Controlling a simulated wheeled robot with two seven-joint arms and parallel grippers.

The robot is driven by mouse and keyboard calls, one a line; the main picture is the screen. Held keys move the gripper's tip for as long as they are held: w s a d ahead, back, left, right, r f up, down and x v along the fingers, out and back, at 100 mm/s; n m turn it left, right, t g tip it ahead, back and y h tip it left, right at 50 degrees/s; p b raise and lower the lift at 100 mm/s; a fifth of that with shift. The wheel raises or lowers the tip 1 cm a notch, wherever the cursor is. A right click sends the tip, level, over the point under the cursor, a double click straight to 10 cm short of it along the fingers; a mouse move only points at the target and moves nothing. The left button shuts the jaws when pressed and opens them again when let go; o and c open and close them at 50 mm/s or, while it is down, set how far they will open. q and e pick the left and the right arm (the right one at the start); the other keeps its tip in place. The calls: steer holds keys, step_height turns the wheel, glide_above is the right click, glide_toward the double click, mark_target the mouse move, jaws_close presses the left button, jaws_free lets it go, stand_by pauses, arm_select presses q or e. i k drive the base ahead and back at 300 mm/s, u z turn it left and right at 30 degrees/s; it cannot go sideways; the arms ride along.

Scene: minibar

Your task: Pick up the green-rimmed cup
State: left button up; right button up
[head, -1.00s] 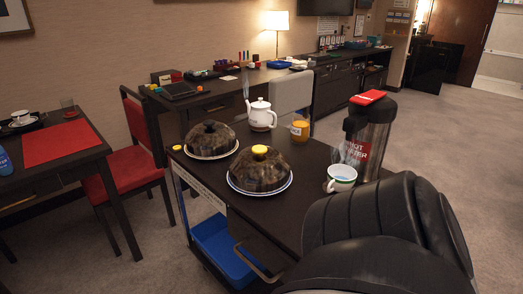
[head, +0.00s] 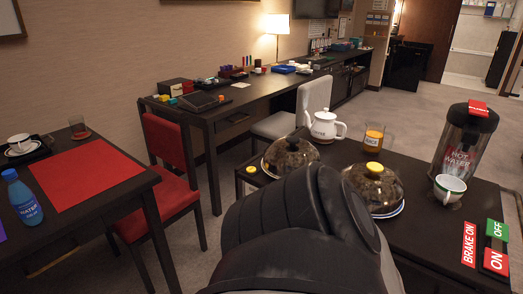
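The green-rimmed cup (head: 449,188) is white with a green band. It stands upright on the dark cart (head: 425,231) at the right, just in front of the hot water dispenser (head: 464,140). A black padded part of my own arm fills the lower middle of the head view and hides the cart's left front. Neither gripper shows, so I cannot see what they hold.
Two domed dishes (head: 370,178), a white teapot (head: 325,125) and an orange juice glass (head: 373,138) share the cart. Brake signs (head: 469,244) are at its right end. A table with a red mat (head: 84,179) and blue bottle (head: 21,197) stands left, near a red chair (head: 167,149).

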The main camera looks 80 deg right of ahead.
mark_target(447, 193)
steer(key=i, duration=0.15)
steer(key=z, duration=1.6)
